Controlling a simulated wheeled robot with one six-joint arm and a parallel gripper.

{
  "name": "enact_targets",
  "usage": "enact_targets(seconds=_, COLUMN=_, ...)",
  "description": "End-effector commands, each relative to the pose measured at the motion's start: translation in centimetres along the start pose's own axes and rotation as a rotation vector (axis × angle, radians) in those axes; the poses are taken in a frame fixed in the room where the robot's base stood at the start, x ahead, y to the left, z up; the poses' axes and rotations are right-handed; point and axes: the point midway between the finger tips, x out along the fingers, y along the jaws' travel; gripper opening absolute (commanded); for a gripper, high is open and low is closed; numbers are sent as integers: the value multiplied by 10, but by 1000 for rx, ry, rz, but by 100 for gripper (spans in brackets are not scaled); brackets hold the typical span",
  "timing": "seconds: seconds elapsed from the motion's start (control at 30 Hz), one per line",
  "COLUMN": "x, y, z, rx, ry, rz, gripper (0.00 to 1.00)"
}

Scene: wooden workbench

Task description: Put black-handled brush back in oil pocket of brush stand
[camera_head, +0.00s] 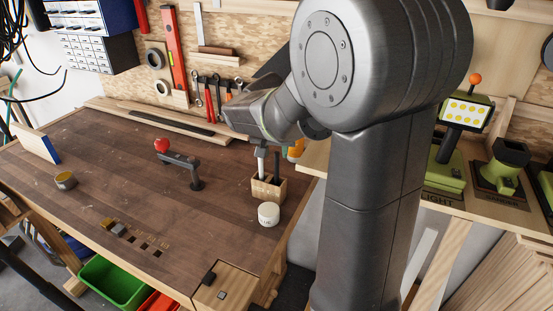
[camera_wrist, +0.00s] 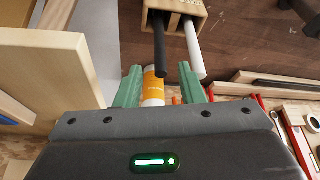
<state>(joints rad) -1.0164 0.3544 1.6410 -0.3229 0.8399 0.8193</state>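The wooden brush stand (camera_head: 266,190) is at the right end of the bench, and its end shows at the top of the wrist view (camera_wrist: 200,10). A black handle (camera_wrist: 159,50) and a white handle (camera_wrist: 193,50) rise from it side by side, each in its own pocket. In the head view the black handle (camera_head: 277,163) is right of the white one (camera_head: 261,163). My gripper (camera_wrist: 161,84) is open above the stand. The black handle's end appears between its green fingers; the white handle's end appears near the right finger. Contact and the brush ends inside the stand are hidden.
A white jar (camera_head: 268,214) stands just in front of the stand. An orange-and-white container (camera_wrist: 154,86) is beyond my fingers. A red-knobbed dark fixture (camera_head: 180,163) stands left of the stand. The bench middle (camera_head: 120,190) is mostly clear.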

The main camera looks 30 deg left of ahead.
Motion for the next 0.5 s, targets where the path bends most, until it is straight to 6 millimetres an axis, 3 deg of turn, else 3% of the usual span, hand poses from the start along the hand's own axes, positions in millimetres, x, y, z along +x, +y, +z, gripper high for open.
enact_targets(seconds=0.2, x=-40, y=-1, z=-1, rx=-1, ry=3, rz=-2, gripper=35)
enact_targets(seconds=0.5, x=-56, y=0, z=0, rx=-1, ry=-1, rz=0, gripper=35)
